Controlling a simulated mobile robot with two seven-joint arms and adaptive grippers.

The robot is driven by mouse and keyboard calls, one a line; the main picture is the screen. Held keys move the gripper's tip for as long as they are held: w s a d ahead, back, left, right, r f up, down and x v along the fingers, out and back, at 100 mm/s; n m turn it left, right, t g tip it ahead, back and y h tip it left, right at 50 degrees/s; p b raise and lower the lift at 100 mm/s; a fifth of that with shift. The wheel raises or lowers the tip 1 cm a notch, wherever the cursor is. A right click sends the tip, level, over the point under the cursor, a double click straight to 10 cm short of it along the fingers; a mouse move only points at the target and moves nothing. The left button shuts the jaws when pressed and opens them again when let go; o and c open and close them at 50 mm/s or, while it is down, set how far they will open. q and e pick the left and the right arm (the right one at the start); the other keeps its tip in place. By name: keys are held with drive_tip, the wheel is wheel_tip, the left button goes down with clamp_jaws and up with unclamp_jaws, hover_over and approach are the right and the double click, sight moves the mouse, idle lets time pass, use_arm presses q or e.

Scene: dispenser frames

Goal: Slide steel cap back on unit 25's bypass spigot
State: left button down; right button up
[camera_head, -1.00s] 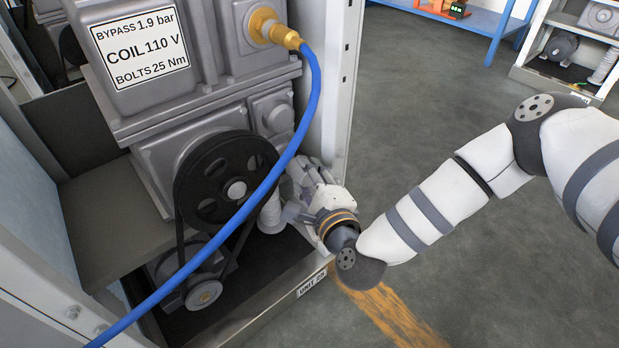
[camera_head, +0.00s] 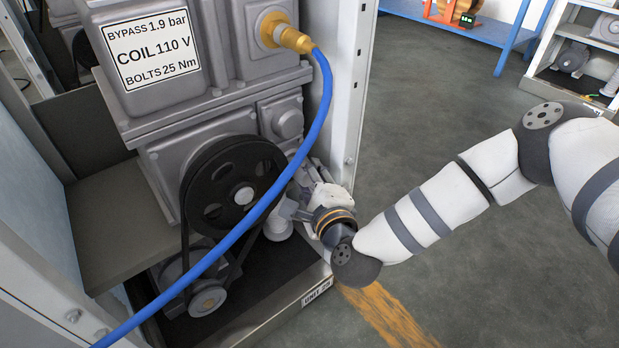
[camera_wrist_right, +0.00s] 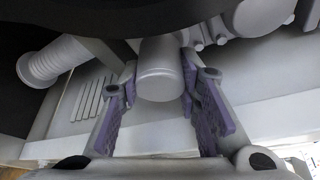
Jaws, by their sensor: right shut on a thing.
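My right gripper (camera_head: 291,207) reaches in low at the right side of the unit, beside the black pulley. In the right wrist view its two purple-padded fingers (camera_wrist_right: 160,88) are shut on a smooth grey cylinder with a rounded rim, which looks like the steel cap (camera_wrist_right: 160,72). The cap's far end runs up under a dark shape, and I cannot tell whether it is on the spigot. The bypass spigot is not clearly visible. In the head view the cap is too hidden to make out. My left gripper is not in view.
The black pulley (camera_head: 222,200) and belt are close to the gripper. A blue hose (camera_head: 250,222) crosses in front from a brass fitting (camera_head: 288,35). A ribbed white fitting (camera_head: 278,226) stands beside the fingers. A frame post (camera_head: 345,90) rises behind. Open floor (camera_head: 440,120) lies right.

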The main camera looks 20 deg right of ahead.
drive_tip(key=shift+w+a, duration=0.1)
drive_tip(key=shift+w, duration=0.25)
drive_tip(key=o, duration=1.2)
drive_tip(key=s, duration=0.4)
drive_tip(key=s+r, duration=0.1)
drive_tip(key=s, duration=0.3)
drive_tip(key=s+r, duration=0.1)
drive_tip(key=s, duration=0.2)
drive_tip(key=shift+s+a, duration=0.1)
drive_tip(key=shift+s, duration=0.3)
